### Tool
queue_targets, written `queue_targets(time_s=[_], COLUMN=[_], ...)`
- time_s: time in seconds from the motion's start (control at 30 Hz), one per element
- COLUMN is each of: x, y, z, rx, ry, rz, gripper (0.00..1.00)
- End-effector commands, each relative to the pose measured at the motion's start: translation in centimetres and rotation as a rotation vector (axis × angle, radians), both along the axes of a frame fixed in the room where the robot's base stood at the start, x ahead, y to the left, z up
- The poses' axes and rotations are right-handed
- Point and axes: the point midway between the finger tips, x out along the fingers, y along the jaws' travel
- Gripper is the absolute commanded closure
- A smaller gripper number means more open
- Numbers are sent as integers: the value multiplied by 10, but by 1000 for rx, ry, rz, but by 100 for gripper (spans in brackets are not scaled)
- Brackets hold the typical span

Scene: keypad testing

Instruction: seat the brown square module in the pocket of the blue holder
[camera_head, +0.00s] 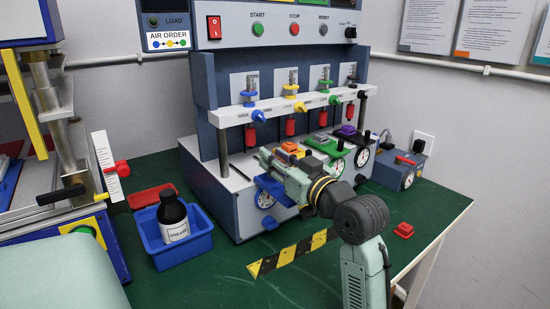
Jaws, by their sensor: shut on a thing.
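My gripper (266,163) is over the left end of the test bench's lower deck, at the blue holder (272,189). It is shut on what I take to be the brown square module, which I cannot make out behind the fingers. The blue holder shows partly below and left of the gripper, and its pocket is hidden. I cannot tell whether the module touches the holder.
An orange module (290,146), a green holder (330,149) and a purple module (347,130) stand to the right, close to my gripper. Valves with red plungers (290,127) hang above. A blue bin (182,246) holds a black bottle (172,214). A red block (403,230) lies right.

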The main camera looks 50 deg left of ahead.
Motion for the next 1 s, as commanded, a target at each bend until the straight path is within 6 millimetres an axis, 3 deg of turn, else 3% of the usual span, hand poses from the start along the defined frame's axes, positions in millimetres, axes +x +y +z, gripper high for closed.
queue_targets(time_s=[0.03,0.07,0.37,0.77,1.0], x=[-5,-5,-5,-5,-8], y=[7,7,7,2,-41], z=[-33,-34,-34,-34,-24], rx=[-62,-62,-62,-59,-36], ry=[39,39,39,39,22], rz=[25,25,25,23,11], gripper=[100,71,51,50,50])
